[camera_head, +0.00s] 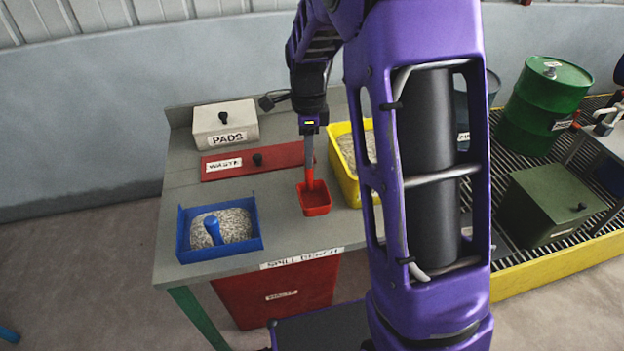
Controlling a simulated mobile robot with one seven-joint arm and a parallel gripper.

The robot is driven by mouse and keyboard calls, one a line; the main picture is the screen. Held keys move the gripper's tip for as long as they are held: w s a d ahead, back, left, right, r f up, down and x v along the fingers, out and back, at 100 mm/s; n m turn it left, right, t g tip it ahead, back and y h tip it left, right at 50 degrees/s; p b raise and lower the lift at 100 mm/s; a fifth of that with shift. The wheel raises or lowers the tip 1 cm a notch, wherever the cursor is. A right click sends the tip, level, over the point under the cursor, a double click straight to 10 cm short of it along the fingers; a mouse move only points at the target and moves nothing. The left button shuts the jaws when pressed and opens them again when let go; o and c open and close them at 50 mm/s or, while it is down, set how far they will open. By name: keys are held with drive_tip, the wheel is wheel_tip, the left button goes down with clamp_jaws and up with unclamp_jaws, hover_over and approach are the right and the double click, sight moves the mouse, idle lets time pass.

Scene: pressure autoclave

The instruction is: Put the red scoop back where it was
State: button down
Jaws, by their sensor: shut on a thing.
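The red scoop (314,201) is at the right middle of the grey bench, its square pan low and its handle upright. My gripper (309,165) points down from above and is shut on the scoop's handle. The pan looks at or just above the bench top; I cannot tell if it touches. The inside of the pan looks empty. A yellow bin (343,181) of grey granules stands just right of the scoop, partly hidden behind my arm.
A blue tray (220,251) of granules with a blue-handled tool stands front left. A red WASTE lid (228,170) and a PADS box (226,131) lie behind. The bench (285,225) is bare between tray and scoop. A green drum (545,100) stands right.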

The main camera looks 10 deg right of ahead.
sight(309, 174)
drive_tip(key=shift+f, duration=2.55)
drive_tip(key=c, duration=0.7)
unclamp_jaws()
wheel_tip(309, 174, up, 12)
drive_tip(key=shift+r+p, duration=0.15)
drive_tip(key=shift+p, duration=0.3)
